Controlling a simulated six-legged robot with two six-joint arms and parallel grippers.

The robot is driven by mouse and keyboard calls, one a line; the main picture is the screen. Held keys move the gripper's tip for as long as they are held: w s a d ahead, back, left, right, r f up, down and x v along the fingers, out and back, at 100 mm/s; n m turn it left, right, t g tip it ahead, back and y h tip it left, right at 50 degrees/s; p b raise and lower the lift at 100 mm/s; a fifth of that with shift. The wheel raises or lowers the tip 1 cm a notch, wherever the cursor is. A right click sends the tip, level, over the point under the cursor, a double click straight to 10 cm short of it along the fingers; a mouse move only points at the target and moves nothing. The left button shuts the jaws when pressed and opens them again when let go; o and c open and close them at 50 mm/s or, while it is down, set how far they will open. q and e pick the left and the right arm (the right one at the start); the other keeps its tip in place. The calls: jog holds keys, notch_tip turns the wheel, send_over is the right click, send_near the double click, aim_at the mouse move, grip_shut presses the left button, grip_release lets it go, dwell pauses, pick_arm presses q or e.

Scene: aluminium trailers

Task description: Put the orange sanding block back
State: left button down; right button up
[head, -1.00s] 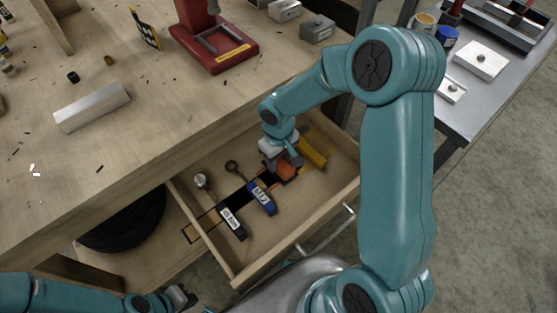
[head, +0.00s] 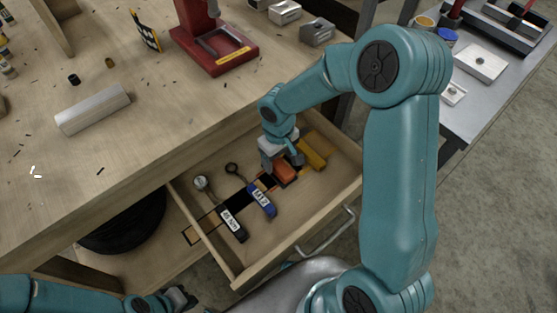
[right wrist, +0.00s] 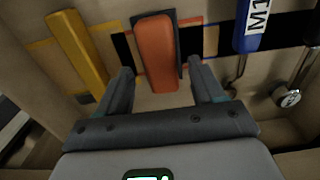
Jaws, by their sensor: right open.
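The orange sanding block (head: 285,173) lies in the open drawer (head: 318,232), between a yellow bar and a blue-handled tool. In the right wrist view the block (right wrist: 157,52) shows a dark grey edge on its far end and right side. It lies across a black strip (right wrist: 207,41) with orange outlines. My right gripper (head: 283,160) is over the block, also seen in the right wrist view (right wrist: 158,68). Its fingers are open, one on each side of the block's near end, with gaps to both. My left gripper (head: 180,297) is at the bottom left, its jaws unclear.
The yellow bar (head: 311,153) is close on one side of the block. The blue-handled tool (head: 262,200) and a dark-handled tool (head: 232,222) lie on the other. The drawer walls and workbench edge surround this space. A red stand (head: 213,50) is on the bench.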

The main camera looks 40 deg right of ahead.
aim_at(279, 165)
notch_tip(279, 165, up, 10)
jog(key=p, duration=0.1)
jog(key=shift+s, duration=0.1)
dwell(0.6)
